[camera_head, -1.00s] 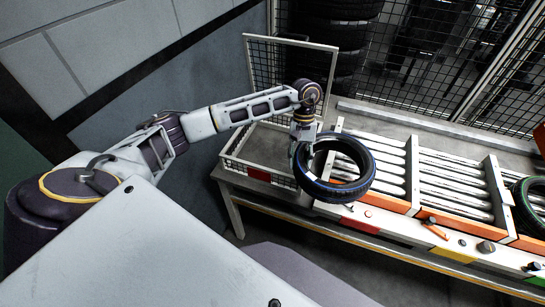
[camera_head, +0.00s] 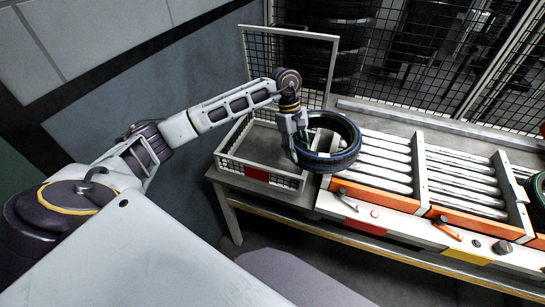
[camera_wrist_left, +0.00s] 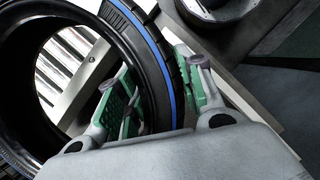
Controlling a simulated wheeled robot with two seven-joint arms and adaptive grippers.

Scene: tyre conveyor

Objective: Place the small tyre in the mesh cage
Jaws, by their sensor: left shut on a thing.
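The small tyre (camera_head: 345,158), black with a blue stripe, is in my left gripper (camera_head: 294,150). In the left wrist view the gripper's green-padded fingers (camera_wrist_left: 156,92) are on either side of the tyre's wall (camera_wrist_left: 163,78), shut on it. The tyre is held above the work surface, between the mesh cage (camera_head: 229,167) and the rollers. Its left part overlaps the cage's right end in the head view; its exact height above the cage cannot be told. The cage is a low, open-topped wire box with a tall mesh back panel and a red label. My right gripper is not in view.
A roller conveyor (camera_head: 385,160) with orange side plates runs right of the cage. Another tyre with a green stripe (camera_head: 537,195) shows at the right edge. Stacked dark tyres (camera_head: 335,50) stand behind, near a mesh fence (camera_head: 430,100). The cage's visible floor looks empty.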

